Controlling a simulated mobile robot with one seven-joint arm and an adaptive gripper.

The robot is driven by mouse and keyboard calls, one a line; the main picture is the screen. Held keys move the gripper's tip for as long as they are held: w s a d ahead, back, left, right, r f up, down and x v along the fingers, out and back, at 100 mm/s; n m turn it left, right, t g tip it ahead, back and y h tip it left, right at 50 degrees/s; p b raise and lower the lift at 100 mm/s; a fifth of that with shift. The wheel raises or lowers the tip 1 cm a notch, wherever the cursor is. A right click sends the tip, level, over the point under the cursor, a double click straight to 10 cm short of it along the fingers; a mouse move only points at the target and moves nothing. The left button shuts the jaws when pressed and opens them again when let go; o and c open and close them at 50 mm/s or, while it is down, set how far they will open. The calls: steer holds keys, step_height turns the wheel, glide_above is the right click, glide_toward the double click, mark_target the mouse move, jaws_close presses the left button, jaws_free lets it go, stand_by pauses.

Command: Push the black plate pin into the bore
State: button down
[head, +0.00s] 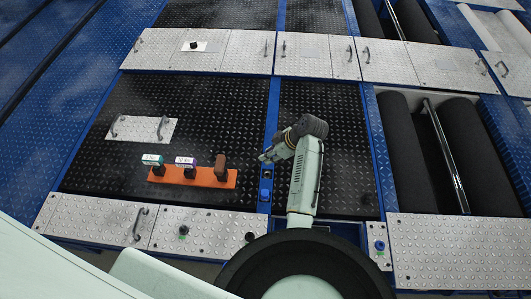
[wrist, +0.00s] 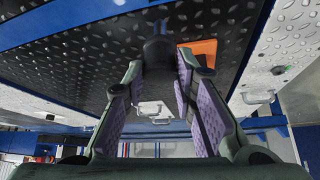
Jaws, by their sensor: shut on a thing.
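My gripper (head: 266,156) is over the blue rail between two black tread plates in the head view. In the wrist view its purple-padded fingers (wrist: 157,68) are closed on a dark, round-bodied piece, which looks like the black plate pin (wrist: 157,48). The held pin cannot be made out in the head view. Whether its lower end touches the surface beyond, I cannot tell. I cannot pick out the bore in either view.
An orange holder (head: 227,182) with several upright pieces, two of them labelled, lies left of my gripper. Large black rollers (head: 410,150) are at right. A handled silver plate (head: 142,129) lies at left.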

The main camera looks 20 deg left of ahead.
stand_by(0.4)
steer(key=shift+f+b, duration=2.05)
steer(key=shift+f, duration=0.85)
steer(key=shift+f, duration=0.1)
steer(key=shift+f+b, duration=1.6)
steer(key=shift+f, duration=0.65)
steer(key=c, duration=1.2)
jaws_free()
steer(key=shift+c, duration=0.2)
steer(key=shift+r, duration=0.1)
steer(key=v, duration=1.2)
